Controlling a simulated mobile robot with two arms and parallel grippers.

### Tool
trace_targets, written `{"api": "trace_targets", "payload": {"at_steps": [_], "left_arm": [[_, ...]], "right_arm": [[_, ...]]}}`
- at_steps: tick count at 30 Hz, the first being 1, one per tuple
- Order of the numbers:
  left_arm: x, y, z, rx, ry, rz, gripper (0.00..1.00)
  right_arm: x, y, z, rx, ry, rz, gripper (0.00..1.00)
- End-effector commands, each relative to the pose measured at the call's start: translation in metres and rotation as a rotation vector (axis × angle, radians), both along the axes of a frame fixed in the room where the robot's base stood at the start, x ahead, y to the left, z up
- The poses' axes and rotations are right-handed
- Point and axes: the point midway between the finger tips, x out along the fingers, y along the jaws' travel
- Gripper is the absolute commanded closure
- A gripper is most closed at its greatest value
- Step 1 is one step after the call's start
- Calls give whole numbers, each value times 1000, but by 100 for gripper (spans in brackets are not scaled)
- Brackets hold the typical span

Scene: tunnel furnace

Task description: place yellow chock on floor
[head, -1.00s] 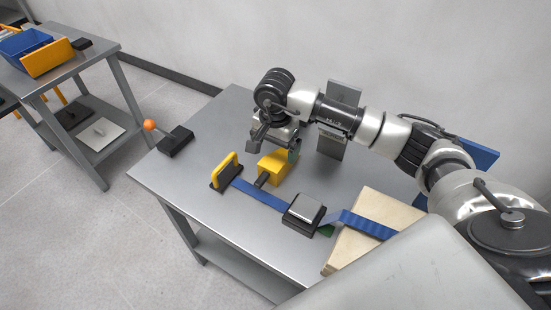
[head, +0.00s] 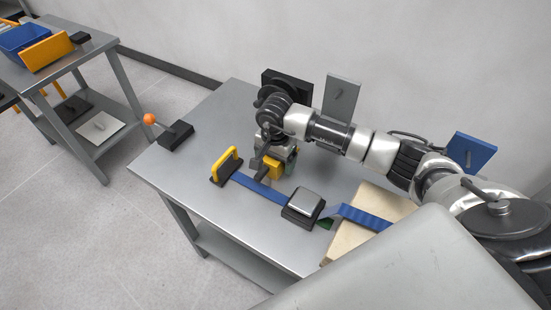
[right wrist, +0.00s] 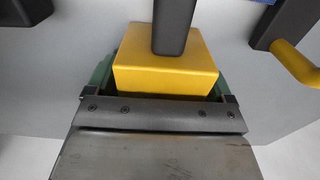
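The yellow chock (head: 273,168) is a yellow block with a dark handle and sits on the grey metal table (head: 232,112). My right gripper (head: 273,155) is over it from above and hides part of it. In the right wrist view the chock (right wrist: 165,65) lies between the green finger pads, one at each side, with its dark handle across its top. The fingers look spread around the block; contact is hard to make out. The floor (head: 100,230) shows left of the table. My left gripper is out of view.
A black-based piece with a yellow handle (head: 228,166) stands just left of the chock. A blue strap (head: 258,193) runs to a silver-topped block (head: 304,204). An orange-knobbed lever (head: 176,136) is at the table's left corner. A second table (head: 92,58) stands far left.

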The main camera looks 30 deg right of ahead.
Motion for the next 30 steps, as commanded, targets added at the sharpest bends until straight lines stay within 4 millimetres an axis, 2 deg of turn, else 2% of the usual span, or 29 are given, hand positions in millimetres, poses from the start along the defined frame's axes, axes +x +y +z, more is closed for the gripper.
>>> {"api": "trace_targets", "payload": {"at_steps": [1,2,12,22,26,30], "left_arm": [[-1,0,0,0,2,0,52],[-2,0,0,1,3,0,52],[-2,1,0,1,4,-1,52],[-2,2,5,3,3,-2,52],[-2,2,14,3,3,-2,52],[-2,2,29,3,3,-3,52]], "right_arm": [[0,0,0,0,0,0,25],[0,0,0,0,0,0,29],[1,0,1,0,-2,-1,81],[1,0,9,0,-4,-1,81],[1,-1,25,-1,-5,-1,81],[1,-1,50,-1,-5,0,81]]}}
